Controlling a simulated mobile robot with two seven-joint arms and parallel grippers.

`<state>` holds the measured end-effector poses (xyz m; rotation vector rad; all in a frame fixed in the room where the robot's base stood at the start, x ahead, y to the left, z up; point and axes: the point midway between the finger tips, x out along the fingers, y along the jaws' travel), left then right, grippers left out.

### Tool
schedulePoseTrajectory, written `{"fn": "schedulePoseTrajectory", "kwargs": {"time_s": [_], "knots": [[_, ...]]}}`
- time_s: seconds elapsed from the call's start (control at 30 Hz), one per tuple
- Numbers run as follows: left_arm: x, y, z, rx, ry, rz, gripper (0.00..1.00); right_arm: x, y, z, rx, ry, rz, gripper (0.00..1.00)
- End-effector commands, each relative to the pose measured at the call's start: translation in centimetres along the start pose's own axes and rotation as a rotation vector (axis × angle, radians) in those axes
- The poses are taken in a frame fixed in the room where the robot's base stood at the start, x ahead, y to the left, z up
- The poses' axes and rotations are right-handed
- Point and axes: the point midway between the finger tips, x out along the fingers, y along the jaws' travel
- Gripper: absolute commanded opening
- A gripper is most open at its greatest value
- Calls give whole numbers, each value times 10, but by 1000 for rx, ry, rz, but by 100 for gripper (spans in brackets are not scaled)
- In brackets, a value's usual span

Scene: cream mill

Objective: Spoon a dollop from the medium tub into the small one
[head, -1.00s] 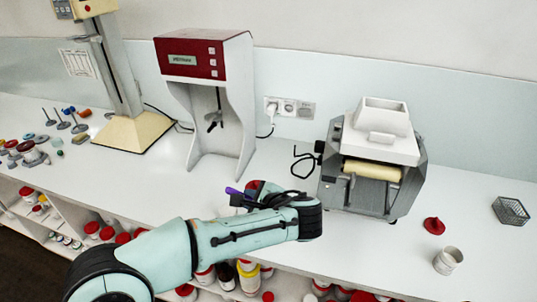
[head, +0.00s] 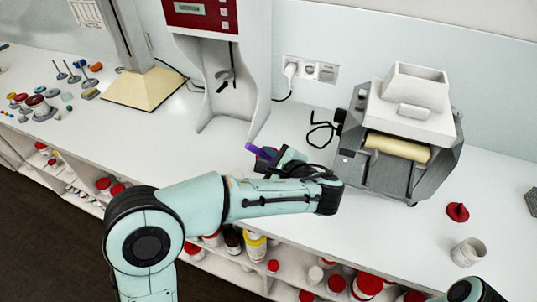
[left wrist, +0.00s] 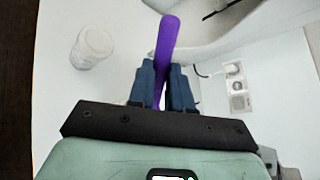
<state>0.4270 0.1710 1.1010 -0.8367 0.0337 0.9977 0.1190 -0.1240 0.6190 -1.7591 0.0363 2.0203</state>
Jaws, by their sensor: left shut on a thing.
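My left gripper (head: 277,160) is shut on a purple handle (head: 258,150) above the bench, in front of the mixer. In the left wrist view the purple handle (left wrist: 167,45) stands up between the two dark blue fingers (left wrist: 162,88); its working end is not clear. A white tub (left wrist: 92,47) stands left of the fingers there, apart from them. In the head view an open pale tub (head: 468,252) stands at the bench's front right, with a red lid (head: 457,212) behind it. Which tub is medium or small I cannot tell. My right gripper is not in view.
A red-topped mixer (head: 205,15) and a grey roller mill (head: 400,150) stand at the back. Small tools lie far left near a stand (head: 145,88). Shelves below hold several jars. The bench (head: 150,130) left of my gripper is clear.

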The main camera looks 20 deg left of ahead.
Motion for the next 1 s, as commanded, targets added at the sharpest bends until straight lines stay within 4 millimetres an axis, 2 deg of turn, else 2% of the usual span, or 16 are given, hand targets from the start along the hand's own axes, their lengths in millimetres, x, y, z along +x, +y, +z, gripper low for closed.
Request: {"fn": "schedulePoseTrajectory", "kwargs": {"time_s": [0.5,1.0], "knots": [[15,25,-28,1,0,1,0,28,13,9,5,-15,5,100],[16,25,-30,0,0,-1,0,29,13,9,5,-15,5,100]]}}
